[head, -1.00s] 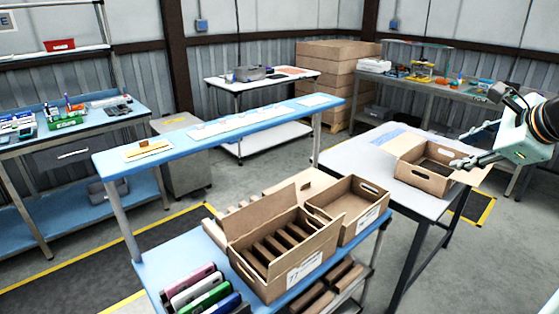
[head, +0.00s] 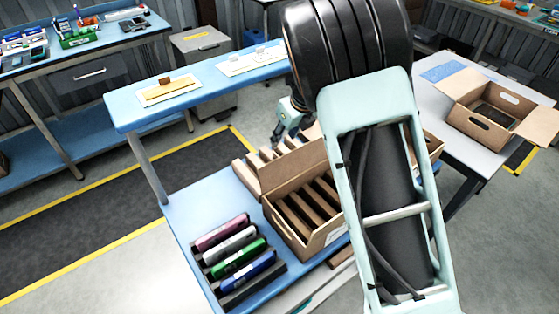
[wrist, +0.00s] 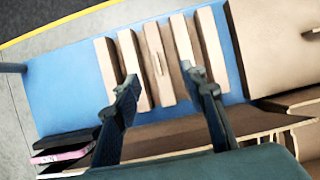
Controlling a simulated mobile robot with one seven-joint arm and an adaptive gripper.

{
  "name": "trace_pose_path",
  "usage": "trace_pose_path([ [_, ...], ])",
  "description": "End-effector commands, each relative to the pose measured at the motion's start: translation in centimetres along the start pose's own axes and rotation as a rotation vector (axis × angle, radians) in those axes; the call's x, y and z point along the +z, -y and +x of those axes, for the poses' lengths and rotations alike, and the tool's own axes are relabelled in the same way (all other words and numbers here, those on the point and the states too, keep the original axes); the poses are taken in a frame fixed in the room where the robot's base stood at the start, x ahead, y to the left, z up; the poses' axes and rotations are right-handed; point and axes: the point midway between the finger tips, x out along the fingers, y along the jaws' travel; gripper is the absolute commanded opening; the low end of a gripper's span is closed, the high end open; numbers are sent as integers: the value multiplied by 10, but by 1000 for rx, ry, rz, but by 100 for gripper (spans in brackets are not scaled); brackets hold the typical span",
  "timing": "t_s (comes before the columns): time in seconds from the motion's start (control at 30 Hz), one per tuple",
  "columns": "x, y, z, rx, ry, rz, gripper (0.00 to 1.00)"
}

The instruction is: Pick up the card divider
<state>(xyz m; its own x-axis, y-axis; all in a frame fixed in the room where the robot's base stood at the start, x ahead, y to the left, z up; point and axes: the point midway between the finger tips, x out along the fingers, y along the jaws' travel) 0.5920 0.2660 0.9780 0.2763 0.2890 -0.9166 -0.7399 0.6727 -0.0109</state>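Several upright brown card dividers (head: 275,152) stand in a row on the blue bench behind a carton with slots. The wrist view shows them as parallel slats on the blue surface, and the middle divider (wrist: 158,64) has a small slit. I cannot tell which one the task means. My gripper (wrist: 163,88) is open and empty, its two fingers spread over the near ends of the row. I cannot tell its height above them. In the head view my arm covers most of my gripper and the right end of the row.
The slotted carton (head: 322,240) stands just in front of the dividers, its flap raised. Pink, grey, green and blue devices (head: 238,262) stand at its left. A blue shelf (head: 215,85) spans above the bench. An open carton (head: 490,125) sits on the right table.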

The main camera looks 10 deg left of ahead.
Motion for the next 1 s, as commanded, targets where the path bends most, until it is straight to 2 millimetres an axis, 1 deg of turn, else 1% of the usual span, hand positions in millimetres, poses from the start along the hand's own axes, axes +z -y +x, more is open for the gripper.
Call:
trace_pose_path([
  [0.03,0,-4,1,4,-8,-4,39],
  [0.17,-1,-8,7,12,-18,-5,39],
  [0.4,-2,-7,43,12,-19,-5,39],
  [0.5,-2,-7,52,11,-17,-6,39],
  [0.67,-4,-8,62,13,-17,-6,39],
  [0.9,-11,-7,96,12,-18,-6,39],
  [1.0,-10,-7,104,11,-16,-6,39],
])
